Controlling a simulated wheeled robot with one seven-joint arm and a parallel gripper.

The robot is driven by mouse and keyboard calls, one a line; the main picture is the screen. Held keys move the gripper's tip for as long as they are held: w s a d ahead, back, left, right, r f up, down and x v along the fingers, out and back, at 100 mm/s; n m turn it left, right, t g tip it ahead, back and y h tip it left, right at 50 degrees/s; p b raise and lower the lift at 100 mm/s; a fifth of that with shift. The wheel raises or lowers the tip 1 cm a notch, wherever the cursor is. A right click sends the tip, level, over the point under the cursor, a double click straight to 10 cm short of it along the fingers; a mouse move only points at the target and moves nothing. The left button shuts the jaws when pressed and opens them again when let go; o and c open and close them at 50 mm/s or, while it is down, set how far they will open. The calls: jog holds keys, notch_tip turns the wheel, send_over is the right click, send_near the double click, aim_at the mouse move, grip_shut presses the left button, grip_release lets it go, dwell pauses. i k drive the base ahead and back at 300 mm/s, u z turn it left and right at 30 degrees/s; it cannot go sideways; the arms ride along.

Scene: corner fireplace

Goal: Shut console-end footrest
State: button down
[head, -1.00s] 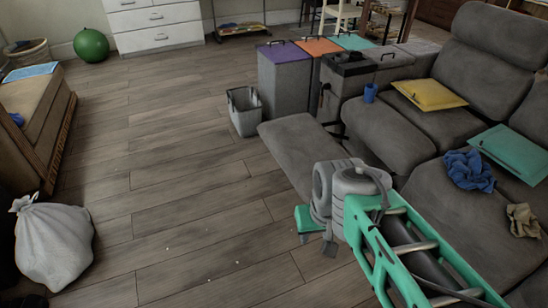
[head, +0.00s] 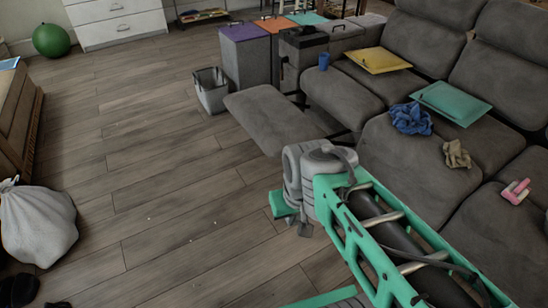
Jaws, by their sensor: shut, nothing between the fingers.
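The console-end footrest (head: 268,118) is a grey padded panel swung out in front of the sofa seat (head: 342,92) beside the console (head: 303,45). It sticks out over the floor, with a dark gap and linkage between it and the seat. My gripper (head: 304,230) is at the end of my green and grey arm, nearer the camera than the footrest and below it in the picture. It is shut and seems empty, clear of the footrest. Its fingers are small and partly hidden by the wrist.
A grey bin (head: 211,92) stands left of the footrest, near lidded boxes (head: 245,58). The sofa holds a blue cup (head: 324,61), yellow folder (head: 379,60), teal folder (head: 451,102), blue cloth (head: 411,118) and pink object (head: 516,192). Wooden floor (head: 150,170) is open leftward; a white bag (head: 38,222) sits there.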

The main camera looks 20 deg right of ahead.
aim_at(272, 121)
jog(key=u, duration=0.25)
jog(key=i, duration=1.1)
jog(key=z, duration=0.35)
